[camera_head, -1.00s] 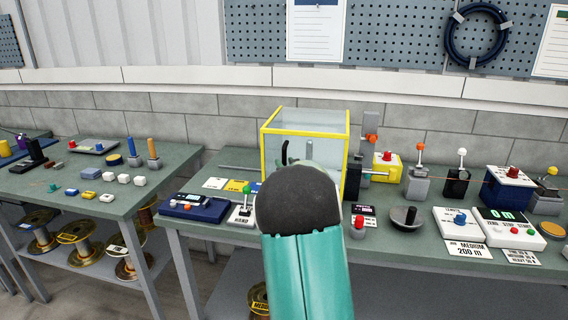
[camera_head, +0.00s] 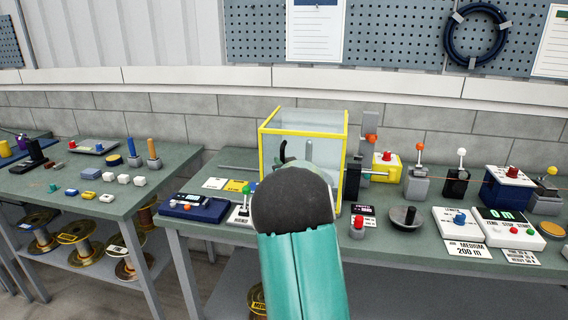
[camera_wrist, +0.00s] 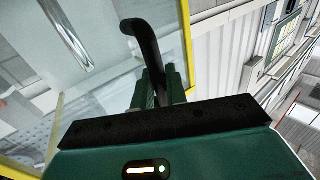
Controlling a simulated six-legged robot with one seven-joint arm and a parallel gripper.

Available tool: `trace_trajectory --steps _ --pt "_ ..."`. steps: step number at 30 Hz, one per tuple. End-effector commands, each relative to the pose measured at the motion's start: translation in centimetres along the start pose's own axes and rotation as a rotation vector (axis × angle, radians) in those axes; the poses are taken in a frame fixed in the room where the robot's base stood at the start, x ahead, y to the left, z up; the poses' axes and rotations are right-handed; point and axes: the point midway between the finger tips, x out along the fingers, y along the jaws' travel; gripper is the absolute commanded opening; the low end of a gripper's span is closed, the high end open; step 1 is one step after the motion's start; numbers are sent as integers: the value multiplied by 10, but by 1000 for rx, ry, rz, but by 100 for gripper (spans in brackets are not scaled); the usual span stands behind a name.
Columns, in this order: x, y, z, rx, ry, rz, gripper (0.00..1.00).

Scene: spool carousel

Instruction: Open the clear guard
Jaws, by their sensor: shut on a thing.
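The clear guard (camera_head: 262,150) is a see-through box with yellow edges, standing on the middle bench against the wall. Its black hooked handle (camera_head: 283,151) shows at the front face, just above my arm. In the wrist view, my gripper (camera_wrist: 159,84) is shut on the stem of this black handle (camera_wrist: 143,38), with the hooked end sticking out past the fingers. The guard's clear panel and yellow edge (camera_wrist: 188,45) are close beside the fingers there. A shiny metal rod (camera_wrist: 68,35) shows through the panel. My arm hides the guard's lower front in the head view.
A green-knobbed lever (camera_head: 246,190) and a blue tray (camera_head: 195,207) stand left of the guard. A red-topped yellow box (camera_head: 386,167), a dark dish (camera_head: 404,216) and several levers stand to its right. Another bench (camera_head: 70,215) is at the left.

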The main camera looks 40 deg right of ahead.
Motion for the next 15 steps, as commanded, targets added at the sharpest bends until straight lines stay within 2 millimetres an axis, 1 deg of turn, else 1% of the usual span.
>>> trace_trajectory --steps 1,5,8,11,15 --pt "5 -9 -1 1 2 -8 0" --pt "18 -30 -1 1 2 -10 0" --pt "32 -52 -1 1 3 -11 0" --pt "49 -78 0 2 3 -12 0" --pt "75 -118 0 1 3 -13 0"
